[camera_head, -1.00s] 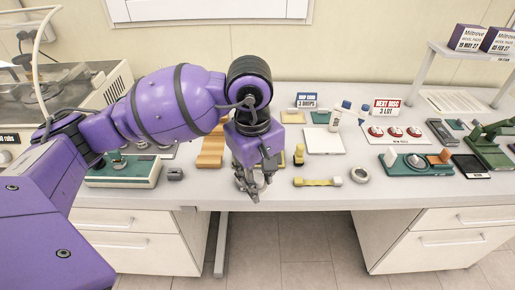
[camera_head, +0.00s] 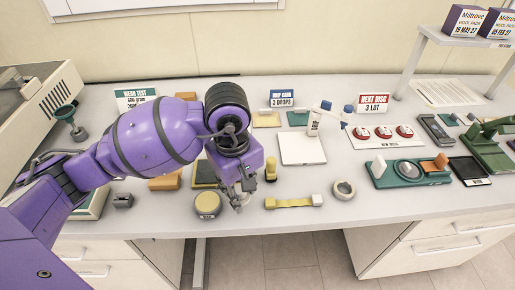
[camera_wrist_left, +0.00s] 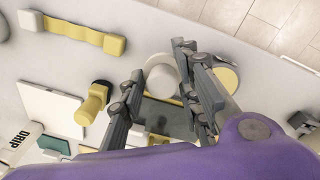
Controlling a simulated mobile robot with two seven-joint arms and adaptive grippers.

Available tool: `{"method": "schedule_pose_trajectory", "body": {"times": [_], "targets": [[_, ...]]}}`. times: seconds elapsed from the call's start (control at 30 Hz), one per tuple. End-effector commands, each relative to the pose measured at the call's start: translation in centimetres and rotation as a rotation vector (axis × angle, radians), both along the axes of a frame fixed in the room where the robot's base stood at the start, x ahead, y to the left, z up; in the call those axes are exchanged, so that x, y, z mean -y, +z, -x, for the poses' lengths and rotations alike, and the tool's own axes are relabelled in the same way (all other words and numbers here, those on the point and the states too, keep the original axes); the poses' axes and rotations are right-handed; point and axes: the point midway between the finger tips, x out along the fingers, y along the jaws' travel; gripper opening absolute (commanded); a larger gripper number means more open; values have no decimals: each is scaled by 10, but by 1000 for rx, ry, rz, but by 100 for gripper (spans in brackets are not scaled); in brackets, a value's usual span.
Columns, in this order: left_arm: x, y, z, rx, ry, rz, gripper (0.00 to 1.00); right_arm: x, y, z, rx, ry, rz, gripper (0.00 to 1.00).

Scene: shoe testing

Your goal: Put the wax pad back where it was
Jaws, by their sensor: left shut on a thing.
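My left gripper (camera_head: 240,200) is low over the front of the table. In the left wrist view its fingers (camera_wrist_left: 160,98) are closed around a pale round pad (camera_wrist_left: 159,74), which may be the wax pad; in the head view the gripper hides it. A round yellow-topped tin (camera_head: 207,205) stands just left of the gripper and also shows in the wrist view (camera_wrist_left: 228,78). A dark square mat with a yellow edge (camera_head: 205,173) lies behind the gripper, partly hidden. My right gripper is not in view.
A yellow stamp-like piece (camera_head: 270,170) stands close right of the gripper. A yellow strap (camera_head: 293,202) and a pale ring (camera_head: 343,190) lie along the front. A white plate (camera_head: 302,148), a bottle (camera_head: 315,122) and red discs (camera_head: 383,132) are farther back.

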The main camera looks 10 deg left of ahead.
Motion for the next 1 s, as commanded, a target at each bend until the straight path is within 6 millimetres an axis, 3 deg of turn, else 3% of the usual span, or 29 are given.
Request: {"method": "schedule_pose_trajectory", "body": {"times": [0.23,0.43,0.67,0.7,1.0], "targets": [[4,-39,4,-10,-6,1,10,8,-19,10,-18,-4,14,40],[4,-37,3,-1,-7,0,10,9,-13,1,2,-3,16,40],[3,-42,3,-2,-7,-1,10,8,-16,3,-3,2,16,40],[4,-41,3,-1,-7,0,36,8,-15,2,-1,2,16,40],[4,-40,3,-1,-7,0,39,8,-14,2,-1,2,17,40]]}}
